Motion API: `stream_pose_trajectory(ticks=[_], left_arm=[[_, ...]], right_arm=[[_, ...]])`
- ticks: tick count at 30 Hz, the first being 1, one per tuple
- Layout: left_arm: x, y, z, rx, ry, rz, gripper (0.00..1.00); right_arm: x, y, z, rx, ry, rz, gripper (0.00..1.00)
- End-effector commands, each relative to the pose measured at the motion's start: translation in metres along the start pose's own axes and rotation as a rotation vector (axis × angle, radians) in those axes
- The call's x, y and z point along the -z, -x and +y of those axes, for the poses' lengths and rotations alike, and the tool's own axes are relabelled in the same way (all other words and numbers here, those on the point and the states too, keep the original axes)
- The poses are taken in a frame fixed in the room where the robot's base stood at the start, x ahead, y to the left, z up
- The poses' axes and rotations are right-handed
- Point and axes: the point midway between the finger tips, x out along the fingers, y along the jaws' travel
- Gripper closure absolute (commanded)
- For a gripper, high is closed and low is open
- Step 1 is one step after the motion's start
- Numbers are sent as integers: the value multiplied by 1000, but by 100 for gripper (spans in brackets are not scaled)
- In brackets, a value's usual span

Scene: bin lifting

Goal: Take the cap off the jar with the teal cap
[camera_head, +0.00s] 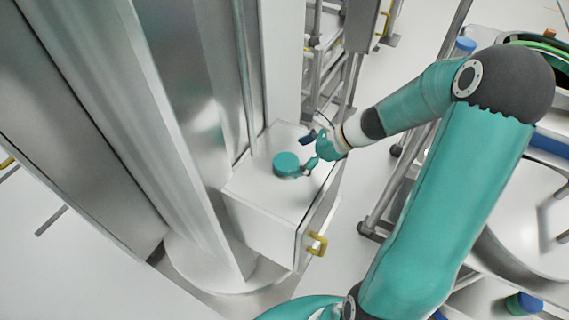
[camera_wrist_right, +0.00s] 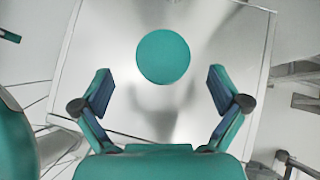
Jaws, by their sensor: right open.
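The teal cap (camera_head: 287,164) is a round disc on the flat white top of a box-like cabinet (camera_head: 262,193). From above, the wrist view shows the cap as a full teal circle (camera_wrist_right: 163,57). The jar body under it cannot be made out. My right gripper (camera_head: 307,154) is just right of the cap, with its fingers spread. In the right wrist view, the open fingers (camera_wrist_right: 160,79) stand left and right of the cap's line, apart from it, and the cap lies beyond the tips. Nothing is between the fingers. My left gripper is not in view.
A tall pale column (camera_head: 165,140) stands close to the left of the cabinet. A yellow handle (camera_head: 317,243) sticks out at the cabinet's front right. A metal rack stands behind. A cart with a large round vessel (camera_head: 525,225) is at right. The cabinet top around the cap is bare.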

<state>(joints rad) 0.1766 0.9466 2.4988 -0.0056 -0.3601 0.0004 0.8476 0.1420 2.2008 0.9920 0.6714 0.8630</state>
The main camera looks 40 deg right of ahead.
Motion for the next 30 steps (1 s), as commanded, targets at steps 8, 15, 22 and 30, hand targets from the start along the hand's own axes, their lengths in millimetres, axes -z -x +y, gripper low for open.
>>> stream_pose_trajectory(ticks=[8,15,22,30], left_arm=[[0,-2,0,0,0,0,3],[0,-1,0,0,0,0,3],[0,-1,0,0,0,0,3],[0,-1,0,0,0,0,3]], right_arm=[[0,-37,-2,-3,0,0,2],[0,-40,-2,0,0,0,2],[0,-39,-2,0,0,0,34],[0,-39,-2,0,0,0,55]])
